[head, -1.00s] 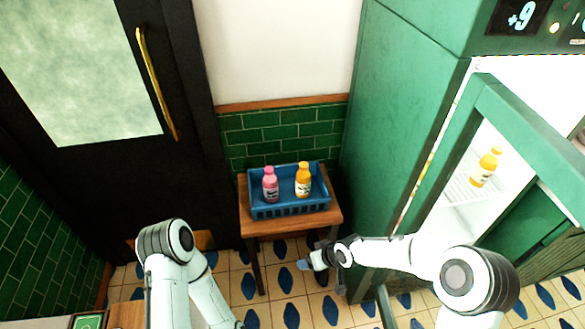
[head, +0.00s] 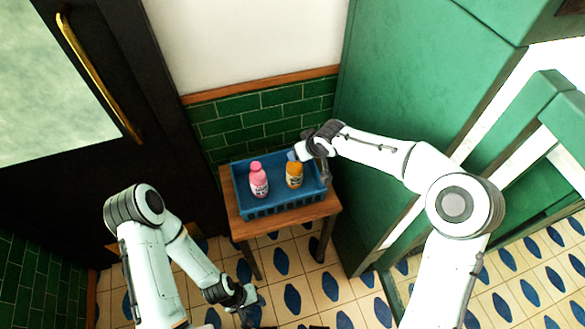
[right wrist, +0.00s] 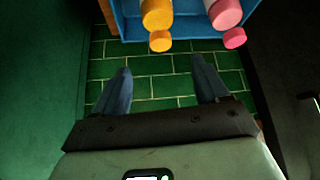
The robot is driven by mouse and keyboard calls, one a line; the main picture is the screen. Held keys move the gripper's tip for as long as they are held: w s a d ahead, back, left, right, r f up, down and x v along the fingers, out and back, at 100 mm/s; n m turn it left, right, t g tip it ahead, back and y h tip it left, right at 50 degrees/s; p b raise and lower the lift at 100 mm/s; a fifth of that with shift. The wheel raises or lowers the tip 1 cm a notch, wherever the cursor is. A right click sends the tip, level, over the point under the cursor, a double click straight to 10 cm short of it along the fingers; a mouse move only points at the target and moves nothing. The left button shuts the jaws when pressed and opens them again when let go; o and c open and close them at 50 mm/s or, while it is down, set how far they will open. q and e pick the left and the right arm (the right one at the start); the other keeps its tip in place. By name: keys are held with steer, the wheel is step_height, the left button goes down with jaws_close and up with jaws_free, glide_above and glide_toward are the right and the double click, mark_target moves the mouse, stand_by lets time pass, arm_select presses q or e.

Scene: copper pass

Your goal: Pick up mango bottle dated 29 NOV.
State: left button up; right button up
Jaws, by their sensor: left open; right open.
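An orange bottle (head: 294,175) and a pink bottle (head: 258,182) stand in a blue crate (head: 274,208). I cannot read a date on either label. My right gripper (head: 300,155) is at the crate's back right, close behind the orange bottle. In the right wrist view, my right gripper (right wrist: 162,78) is open and empty. The orange bottle (right wrist: 157,14) with its cap and the pink bottle (right wrist: 224,14) show ahead of its fingers at the top edge. My left gripper (head: 243,303) is open and low, in front of the table.
The crate stands on a small wooden table (head: 240,228) against a green tiled wall (head: 262,113). A green fridge (head: 400,80) with its door open stands at the right. A dark door with a brass handle (head: 95,75) is at the left. Tiled floor shows in front.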

glide_above(294, 170)
steer(key=d, duration=0.2)
steer(key=f, duration=0.4)
steer(key=shift+w+a+f+p, duration=0.2)
steer(key=shift+w+a+p, duration=0.05)
steer(key=shift+p, duration=0.05)
steer(key=p+x, duration=0.1)
steer(key=x, duration=0.3)
steer(key=shift+f, duration=0.35)
steer(key=shift+w+a+f, duration=0.1)
steer(key=shift+w+f, duration=0.15)
steer(key=shift+f, duration=0.1)
arm_select(q)
steer(key=w+r, duration=0.2)
steer(key=shift+w+r, duration=0.15)
steer(key=shift+w, duration=0.15)
arm_select(e)
steer(key=shift+s, duration=0.15)
steer(key=shift+c, duration=0.4)
steer(key=shift+r, duration=0.1)
jaws_close()
